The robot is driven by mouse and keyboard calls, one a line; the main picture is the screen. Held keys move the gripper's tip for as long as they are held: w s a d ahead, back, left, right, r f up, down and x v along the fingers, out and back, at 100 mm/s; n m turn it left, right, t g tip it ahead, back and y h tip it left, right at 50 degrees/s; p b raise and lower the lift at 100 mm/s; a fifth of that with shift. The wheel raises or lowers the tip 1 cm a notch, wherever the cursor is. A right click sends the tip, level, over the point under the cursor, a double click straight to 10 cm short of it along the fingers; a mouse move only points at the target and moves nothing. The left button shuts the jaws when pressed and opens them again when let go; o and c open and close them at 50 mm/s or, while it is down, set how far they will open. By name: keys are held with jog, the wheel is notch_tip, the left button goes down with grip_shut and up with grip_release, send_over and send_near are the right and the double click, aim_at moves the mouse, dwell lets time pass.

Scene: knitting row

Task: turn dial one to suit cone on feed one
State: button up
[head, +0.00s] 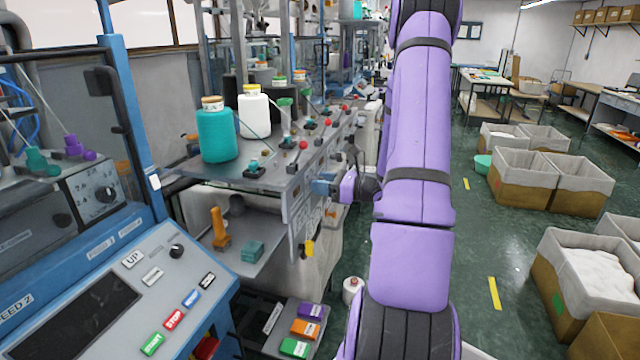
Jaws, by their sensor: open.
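A black dial (105,194) with a marked white scale sits on the grey panel of the blue machine at left. A second dark knob (62,220) is on the same panel. Small labels lie below; I cannot tell surely which dial is dial one. Small teal (40,161) and purple (74,147) pieces with threads are behind the machine's panel. My gripper (328,186) is open beside the shelf's right edge, far from the dial, partly hidden by my arm.
The sloped console (150,280) carries another knob (176,252) and coloured buttons. A blue post (132,125) stands between dial panel and shelf. Bins (528,180) stand right; green floor (490,245) is clear between.

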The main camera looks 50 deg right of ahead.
jog(key=v, duration=1)
jog(key=shift+s+f, duration=0.1)
dwell(0.3)
